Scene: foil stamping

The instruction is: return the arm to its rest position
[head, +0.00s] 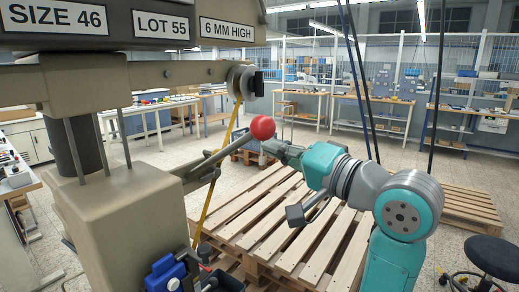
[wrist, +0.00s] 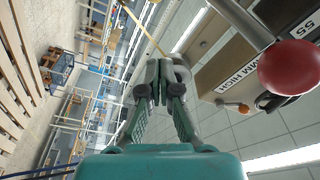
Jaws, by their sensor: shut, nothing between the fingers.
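My gripper (head: 272,146) is at the end of my teal and grey arm, just below and right of a red ball knob (head: 262,127) in the head view. The knob tops a grey lever (head: 212,159) that slopes up to the right from the stamping press (head: 135,215). In the wrist view my gripper (wrist: 160,68) has its fingers together with nothing between them. There the red knob (wrist: 292,67) is at the right, clear of the fingers. The arm is bent and reaches left toward the press.
Wooden pallets (head: 290,225) lie on the floor behind and below the arm. A black stool (head: 493,256) stands at the lower right. Dark cables (head: 362,90) hang near the arm. A yellow strap (head: 217,165) runs down beside the press. Workbenches line the back.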

